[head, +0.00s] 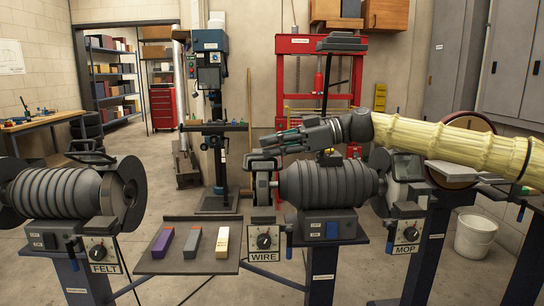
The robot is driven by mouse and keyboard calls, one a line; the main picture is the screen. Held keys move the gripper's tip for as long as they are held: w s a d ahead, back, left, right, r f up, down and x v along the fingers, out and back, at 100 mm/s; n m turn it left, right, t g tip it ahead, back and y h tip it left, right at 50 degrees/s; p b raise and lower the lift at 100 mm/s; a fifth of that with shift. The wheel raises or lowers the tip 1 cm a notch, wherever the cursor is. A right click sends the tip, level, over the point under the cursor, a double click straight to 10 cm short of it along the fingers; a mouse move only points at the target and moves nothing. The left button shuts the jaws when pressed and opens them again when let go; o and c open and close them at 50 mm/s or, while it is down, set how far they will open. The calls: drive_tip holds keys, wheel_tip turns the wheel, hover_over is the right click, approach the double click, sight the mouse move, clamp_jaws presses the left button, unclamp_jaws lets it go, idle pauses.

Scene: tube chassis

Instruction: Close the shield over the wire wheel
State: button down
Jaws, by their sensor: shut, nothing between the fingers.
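The wire-wheel station is the grey ribbed motor (325,186) in the middle, above a panel marked WIRE (265,254). At its left end a dark guard housing (262,184) stands upright on the spindle side. The wire wheel itself cannot be made out there. My gripper (266,144) is shut and empty, reaching in from the right, just above the guard housing and the motor's left end.
A FELT machine (50,192) stands on the left. A MOP panel (405,248) and brown wheel (466,126) are on the right. A tray (190,266) with coloured bars lies between FELT and WIRE. A drill press (210,105) and red press frame (283,75) stand behind.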

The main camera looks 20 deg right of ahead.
drive_tip(key=f+n+b, duration=0.1)
drive_tip(key=b, duration=0.1)
drive_tip(key=s+f+n+t+b, duration=0.1)
drive_tip(key=f+b, duration=0.1)
drive_tip(key=b, duration=0.1)
drive_tip(key=shift+a+f, duration=0.1)
drive_tip(key=f+n+b, duration=0.2)
drive_tip(key=b, duration=0.1)
drive_tip(key=shift+s+a+t+b, duration=0.1)
drive_tip(key=shift+t+b, duration=0.2)
drive_tip(key=shift+b, duration=0.05)
drive_tip(key=shift+w+f+n+t+b, duration=0.25)
drive_tip(key=shift+f+n+b, duration=0.6)
drive_tip(key=shift+b, duration=0.8)
drive_tip(key=shift+w+f+n+t+b, duration=0.1)
drive_tip(key=shift+f+n+t+b, duration=0.15)
drive_tip(key=shift+f+n+b, duration=1)
drive_tip(key=shift+r+m+b, duration=0.3)
drive_tip(key=shift+m+b, duration=0.2)
drive_tip(key=p, duration=0.3)
approach(272, 160)
wheel_tip(272, 160, down, 3)
drive_tip(key=s+a, duration=0.2)
drive_tip(key=s, duration=0.1)
drive_tip(key=shift+s+d+r, duration=0.1)
drive_tip(key=shift+s+d, duration=0.1)
drive_tip(key=shift+d, duration=0.35)
